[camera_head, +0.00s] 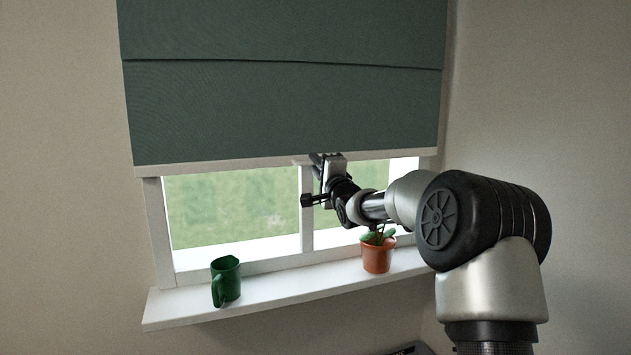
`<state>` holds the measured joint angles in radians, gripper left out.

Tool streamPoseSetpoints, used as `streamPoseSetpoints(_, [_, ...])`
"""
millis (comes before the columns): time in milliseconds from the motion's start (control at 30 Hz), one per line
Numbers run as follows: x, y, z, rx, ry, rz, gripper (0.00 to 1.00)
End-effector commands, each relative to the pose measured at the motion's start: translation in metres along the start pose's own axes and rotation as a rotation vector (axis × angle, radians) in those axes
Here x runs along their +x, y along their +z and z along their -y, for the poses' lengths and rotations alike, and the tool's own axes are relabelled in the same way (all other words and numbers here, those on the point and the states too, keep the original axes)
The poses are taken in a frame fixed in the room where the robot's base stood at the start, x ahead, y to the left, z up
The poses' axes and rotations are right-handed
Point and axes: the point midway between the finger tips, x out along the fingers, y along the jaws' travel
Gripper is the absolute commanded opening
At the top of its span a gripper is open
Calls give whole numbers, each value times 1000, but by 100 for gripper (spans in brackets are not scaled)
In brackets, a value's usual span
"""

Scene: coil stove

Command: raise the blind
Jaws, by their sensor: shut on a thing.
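The dark green blind (280,110) hangs over the upper part of the window and covers it down to a pale bottom bar (225,165). Below the bar, the lower window panes show green outside. My gripper (322,160) is at the bottom bar, a little right of its middle, and is shut on it. The fingertips are small and partly hidden against the bar and the gripper body. My arm reaches in from the right.
A white window sill (285,295) runs below the window. A small plant in an orange pot (377,256) stands on the right, close below my arm. The sill between them is clear.

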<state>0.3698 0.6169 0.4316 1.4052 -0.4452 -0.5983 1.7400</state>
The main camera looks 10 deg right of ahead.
Motion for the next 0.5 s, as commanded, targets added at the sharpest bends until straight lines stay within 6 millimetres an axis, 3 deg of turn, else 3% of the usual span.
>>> streamPoseSetpoints(33, [6, -1, 35, -1, -11, -2, 0])
streamPoseSetpoints(100, [10, -1, 57, -1, -12, -1, 0])
streamPoseSetpoints(300, [20, -1, 106, -1, -10, -1, 0])
streamPoseSetpoints(500, [26, -1, 135, -1, -9, -1, 0])
